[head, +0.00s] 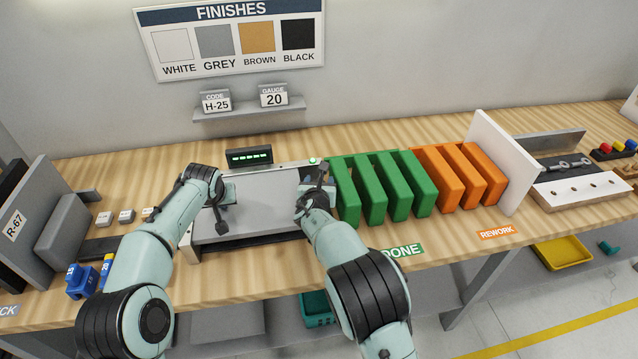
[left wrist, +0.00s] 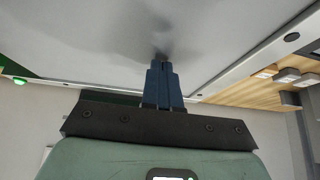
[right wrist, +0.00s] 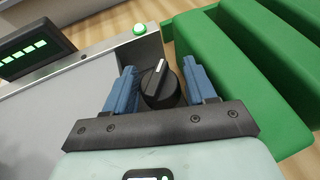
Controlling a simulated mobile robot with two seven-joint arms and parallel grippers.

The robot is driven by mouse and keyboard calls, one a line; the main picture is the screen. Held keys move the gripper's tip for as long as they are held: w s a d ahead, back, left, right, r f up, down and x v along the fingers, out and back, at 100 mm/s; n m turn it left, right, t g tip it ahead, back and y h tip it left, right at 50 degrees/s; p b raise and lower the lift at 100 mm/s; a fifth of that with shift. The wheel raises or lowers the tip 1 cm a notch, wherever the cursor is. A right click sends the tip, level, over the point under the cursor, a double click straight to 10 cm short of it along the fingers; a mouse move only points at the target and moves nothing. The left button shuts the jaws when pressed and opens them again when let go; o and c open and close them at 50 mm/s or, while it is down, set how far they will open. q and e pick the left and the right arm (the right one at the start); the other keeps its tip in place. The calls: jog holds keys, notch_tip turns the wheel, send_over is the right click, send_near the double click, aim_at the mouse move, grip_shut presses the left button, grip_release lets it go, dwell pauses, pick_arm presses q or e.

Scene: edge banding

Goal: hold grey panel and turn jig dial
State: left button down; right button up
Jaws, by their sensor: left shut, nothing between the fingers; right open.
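The grey panel (head: 256,205) lies flat in the jig (head: 190,248) in the middle of the bench. My left gripper (head: 222,226) is shut and empty, with its fingertips on or just above the panel's left part; in the left wrist view the fingers (left wrist: 161,70) meet their dark shadow on the grey surface. The black jig dial (right wrist: 160,85) with a white pointer line shows in the right wrist view, at the jig's right end. My right gripper (right wrist: 162,90) is open, its blue fingers on either side of the dial, with gaps visible. In the head view my right gripper (head: 318,185) largely hides the dial.
A display (head: 249,157) with green bars stands behind the panel, and a green lamp (right wrist: 139,29) is lit near the dial. Green rack dividers (head: 372,190) stand close to the right gripper, then orange ones (head: 455,180). Blue and yellow items (head: 82,280) sit left of the jig.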

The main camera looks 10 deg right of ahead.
jog(key=c, duration=0.7)
